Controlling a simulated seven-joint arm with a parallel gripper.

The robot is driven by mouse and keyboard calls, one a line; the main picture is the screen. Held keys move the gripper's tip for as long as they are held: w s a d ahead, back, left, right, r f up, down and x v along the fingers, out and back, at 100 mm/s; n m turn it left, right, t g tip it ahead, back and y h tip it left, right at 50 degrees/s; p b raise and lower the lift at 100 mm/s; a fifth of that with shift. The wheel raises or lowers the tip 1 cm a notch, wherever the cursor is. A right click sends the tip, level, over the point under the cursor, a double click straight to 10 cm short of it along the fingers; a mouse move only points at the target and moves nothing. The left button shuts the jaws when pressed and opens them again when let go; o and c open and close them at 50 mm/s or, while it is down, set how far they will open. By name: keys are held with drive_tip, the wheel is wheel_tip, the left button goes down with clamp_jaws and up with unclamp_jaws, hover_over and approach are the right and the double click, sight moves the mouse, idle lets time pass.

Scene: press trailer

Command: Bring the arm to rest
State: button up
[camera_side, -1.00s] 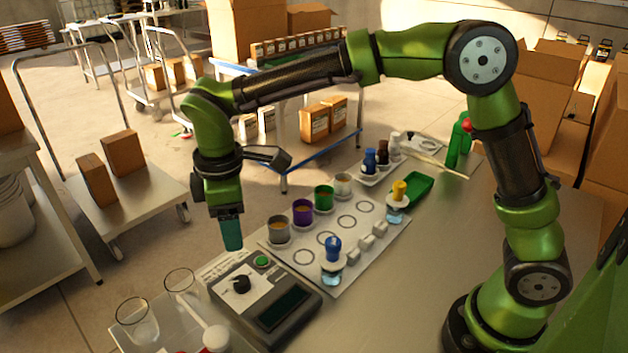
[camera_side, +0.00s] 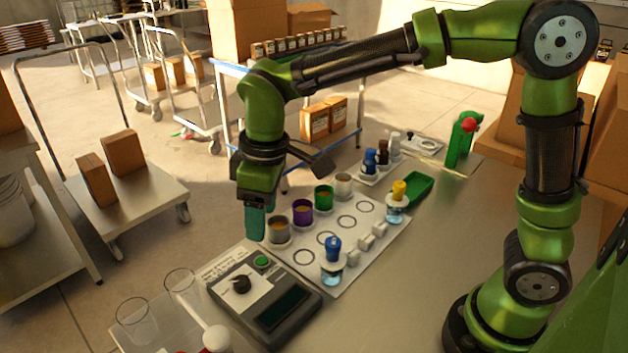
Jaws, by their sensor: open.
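My gripper (camera_side: 256,224) points straight down, with teal fingers, at the left edge of the white mat (camera_side: 318,277). It hangs beside the grey cup (camera_side: 279,229) and behind the scale-like device (camera_side: 265,300). Nothing shows between its fingers, and it appears clear of the surface. The gap between the fingers is hard to make out from this side. My arm reaches across the back of the bench from its base at the lower right.
Glass beakers (camera_side: 137,318) are front left. The bench's right side is clear.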

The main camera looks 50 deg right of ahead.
drive_tip(key=s+d+r+m+t, duration=0.2)
drive_tip(key=s+d+m+t, duration=0.1)
drive_tip(key=s+d+m, duration=0.2)
drive_tip(key=s+d+r+m+t+y, duration=0.1)
drive_tip(key=s+d+r+m+t, duration=0.1)
drive_tip(key=s+d+m, duration=0.3)
drive_tip(key=s+d+t, duration=0.1)
drive_tip(key=s+d, duration=0.2)
drive_tip(key=d, duration=0.2)
drive_tip(key=shift+s+r+m, duration=0.15)
drive_tip(key=shift+s+m, duration=0.05)
drive_tip(key=shift+m, duration=0.1)
